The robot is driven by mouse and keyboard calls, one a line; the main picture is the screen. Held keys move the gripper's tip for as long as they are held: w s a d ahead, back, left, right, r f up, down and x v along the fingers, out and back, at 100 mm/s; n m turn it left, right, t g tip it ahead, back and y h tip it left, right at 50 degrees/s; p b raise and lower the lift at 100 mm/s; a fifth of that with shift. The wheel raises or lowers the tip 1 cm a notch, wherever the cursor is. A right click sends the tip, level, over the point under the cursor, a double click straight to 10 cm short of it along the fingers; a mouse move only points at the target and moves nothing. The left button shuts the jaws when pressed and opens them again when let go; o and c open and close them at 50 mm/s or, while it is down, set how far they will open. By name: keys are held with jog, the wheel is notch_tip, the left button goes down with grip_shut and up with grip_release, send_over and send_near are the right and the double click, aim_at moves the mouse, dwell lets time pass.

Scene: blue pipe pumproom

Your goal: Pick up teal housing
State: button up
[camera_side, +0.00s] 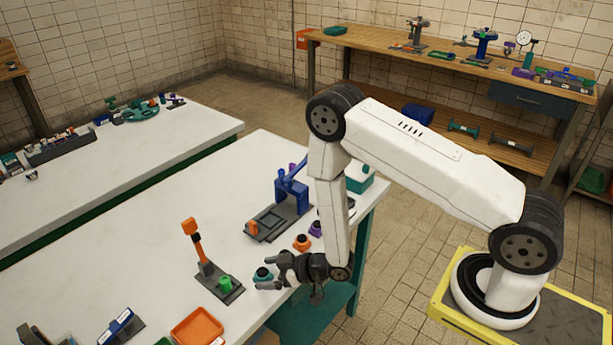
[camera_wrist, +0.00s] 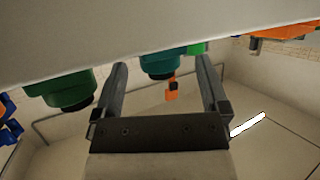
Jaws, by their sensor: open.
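The teal housing (camera_side: 262,273) is a small round part with a dark end, standing on the white table near its front edge. In the wrist view the teal housing (camera_wrist: 160,62) appears upside down, between the two fingertips. My gripper (camera_side: 275,272) is low over the table edge, lying nearly level, with its fingers pointing at the housing. In the wrist view my gripper (camera_wrist: 162,72) has its fingers apart, one on each side of the housing. I cannot tell whether either finger touches it.
On the white table (camera_side: 150,225), an orange housing (camera_side: 302,242) and a purple housing (camera_side: 316,229) stand behind my gripper. A blue press (camera_side: 290,194), an orange-handled fixture (camera_side: 198,245) and an orange tray (camera_side: 197,327) are nearby. A green part (camera_wrist: 62,88) is left in the wrist view.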

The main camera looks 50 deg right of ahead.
jog(key=shift+x, duration=0.9)
grip_shut()
